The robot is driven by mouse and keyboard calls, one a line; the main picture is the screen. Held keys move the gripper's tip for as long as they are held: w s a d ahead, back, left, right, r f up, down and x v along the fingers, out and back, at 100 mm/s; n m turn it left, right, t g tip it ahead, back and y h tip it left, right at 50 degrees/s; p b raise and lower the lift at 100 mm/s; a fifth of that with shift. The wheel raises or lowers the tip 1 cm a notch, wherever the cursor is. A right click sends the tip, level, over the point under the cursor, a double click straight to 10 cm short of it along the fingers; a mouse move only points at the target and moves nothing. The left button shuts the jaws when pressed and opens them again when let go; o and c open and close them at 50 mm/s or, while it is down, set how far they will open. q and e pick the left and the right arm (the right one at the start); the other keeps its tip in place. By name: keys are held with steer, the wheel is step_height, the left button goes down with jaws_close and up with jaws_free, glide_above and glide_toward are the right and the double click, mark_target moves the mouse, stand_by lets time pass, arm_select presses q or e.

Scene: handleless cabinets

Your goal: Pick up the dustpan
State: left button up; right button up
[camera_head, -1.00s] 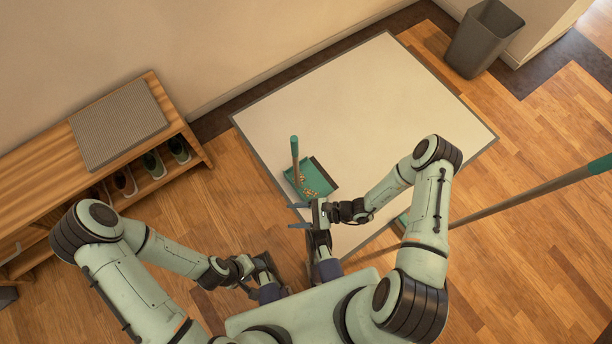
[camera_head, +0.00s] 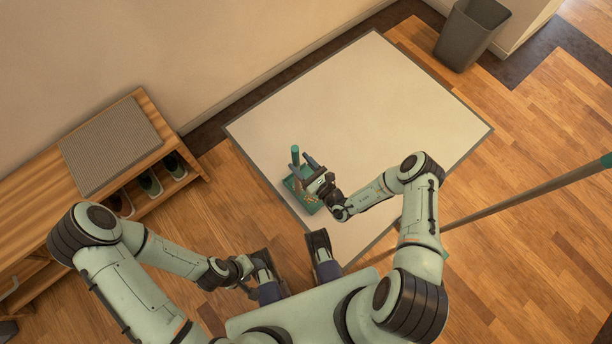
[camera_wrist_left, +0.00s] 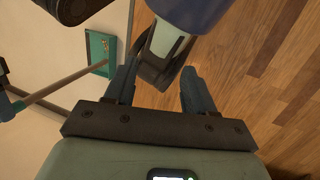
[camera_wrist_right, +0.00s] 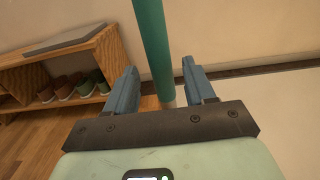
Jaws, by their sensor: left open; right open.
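The teal dustpan (camera_head: 299,197) lies on the pale mat at its left side, with its handle (camera_head: 295,157) standing up. Small tan bits show on the pan. My right gripper (camera_head: 308,172) is open at the handle, partly covering the pan. In the right wrist view the teal handle (camera_wrist_right: 153,45) runs between the two open fingers (camera_wrist_right: 158,78), with gaps visible. The pan (camera_wrist_left: 101,52) also shows in the left wrist view, its pole slanting left. My left gripper (camera_head: 247,278) is open and empty, low near my base; its fingers (camera_wrist_left: 158,75) show in the left wrist view.
A wooden shoe bench (camera_head: 150,100) with a grey pad and several shoes stands at the left. A grey bin (camera_head: 470,35) stands at the back right. A long pole (camera_head: 530,194) slants across the right. Most of the mat (camera_head: 370,110) is clear.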

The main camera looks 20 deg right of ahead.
steer(key=b+x, duration=0.1)
steer(key=x, duration=0.4)
steer(key=shift+w+r, duration=0.1)
steer(key=shift+r, duration=0.2)
jaws_close()
arm_select(q)
steer(key=shift+w+a+f, duration=0.35)
steer(key=shift+w+f, duration=0.35)
steer(key=shift+w, duration=0.15)
arm_select(e)
steer(key=shift+r, duration=0.1)
arm_select(q)
steer(key=s+r+p, duration=0.3)
steer(key=r+p, duration=0.2)
steer(key=p, duration=0.1)
steer(key=shift+s+d+r+g, duration=0.25)
steer(key=shift+d+g, duration=0.15)
arm_select(e)
step_height(320, 180, up, 20)
